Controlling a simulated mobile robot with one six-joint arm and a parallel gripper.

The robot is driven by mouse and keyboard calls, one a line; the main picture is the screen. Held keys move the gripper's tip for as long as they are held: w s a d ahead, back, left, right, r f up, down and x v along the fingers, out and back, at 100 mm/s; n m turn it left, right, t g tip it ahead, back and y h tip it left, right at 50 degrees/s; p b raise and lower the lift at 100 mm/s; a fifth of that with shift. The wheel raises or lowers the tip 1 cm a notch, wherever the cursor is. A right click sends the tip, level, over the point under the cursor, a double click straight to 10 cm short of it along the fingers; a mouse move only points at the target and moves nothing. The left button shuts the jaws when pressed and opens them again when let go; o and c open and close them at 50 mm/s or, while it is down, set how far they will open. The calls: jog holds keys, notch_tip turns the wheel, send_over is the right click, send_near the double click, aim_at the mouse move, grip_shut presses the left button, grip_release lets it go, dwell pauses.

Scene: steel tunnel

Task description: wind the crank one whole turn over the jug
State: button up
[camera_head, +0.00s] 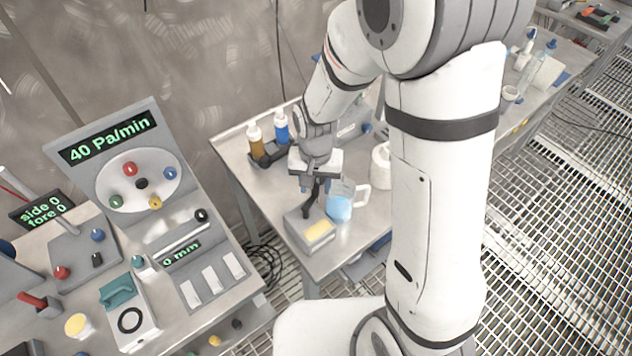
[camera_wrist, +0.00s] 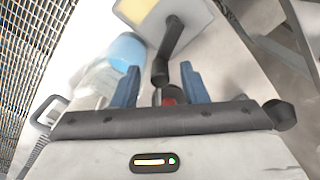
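The crank (camera_head: 308,207) is a dark arm on a grey box with a yellow panel (camera_head: 318,231), standing on the steel table. In the wrist view the crank arm (camera_wrist: 172,42) runs from the box (camera_wrist: 190,20) towards my gripper (camera_wrist: 159,72). My gripper (camera_head: 316,186) is open, its two blue fingers on either side of the crank's near end, with gaps showing. A red spot shows between the fingers. The clear jug (camera_head: 341,204) holds blue liquid and stands right beside the box. In the wrist view the jug (camera_wrist: 98,80) is left of the fingers.
Amber (camera_head: 255,134) and blue (camera_head: 281,124) bottles stand in a dark holder behind my gripper. Grating floor lies at right.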

jog(key=shift+c, duration=0.2)
grip_shut()
jog(key=shift+d+m, duration=0.1)
jog(key=shift+m, duration=0.2)
jog(key=m+b, duration=0.1)
jog(key=s+d+m+b, duration=0.1)
jog(key=m, duration=0.2)
jog(key=s+m+b, duration=0.1)
jog(key=m, duration=0.3)
jog(key=shift+s+d, duration=0.25)
jog(key=s+m, duration=0.1)
jog(key=m, duration=0.1)
jog(key=m+b, duration=0.1)
jog(key=m, duration=0.1)
jog(key=shift+s, duration=0.35)
jog(key=shift+s+a+m+b, duration=0.1)
jog(key=shift+s+m+b, duration=0.2)
jog(key=shift+m, duration=0.7)
jog(key=shift+s+a+m+b, duration=0.1)
jog(key=shift+s+m+b, duration=0.2)
jog(key=shift+m, duration=0.7)
jog(key=shift+r, duration=0.1)
